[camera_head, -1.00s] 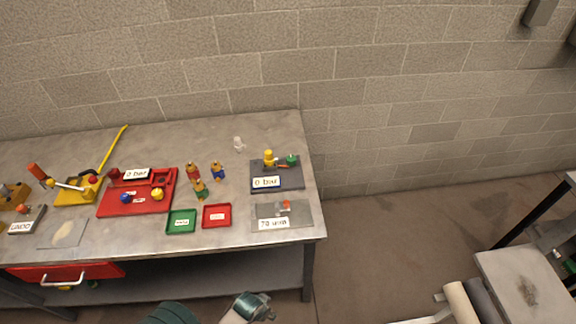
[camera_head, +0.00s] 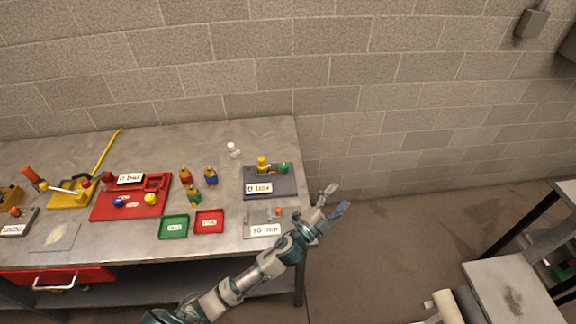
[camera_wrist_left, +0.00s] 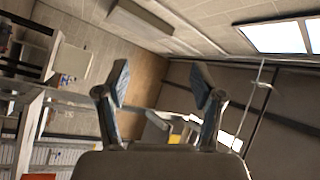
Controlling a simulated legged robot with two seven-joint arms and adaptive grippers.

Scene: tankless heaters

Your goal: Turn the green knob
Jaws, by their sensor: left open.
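The green knob (camera_head: 284,167) sits at the right end of a dark grey plate (camera_head: 284,187) near the table's right edge. A yellow part (camera_head: 262,163) stands beside it on the same plate, which has a "0 bar" label. My left gripper (camera_head: 334,200) is open and empty, just beyond the table's right edge, to the right of and nearer than the knob. In the left wrist view the two fingers (camera_wrist_left: 160,85) are spread apart with only the room behind them. The knob does not show there. My right gripper is not in view.
A "70 mm" plate (camera_head: 251,218) lies at the table's (camera_head: 110,252) front right corner, close to my left wrist. Green (camera_head: 163,237) and red (camera_head: 197,231) trays and a red board (camera_head: 98,213) lie further left.

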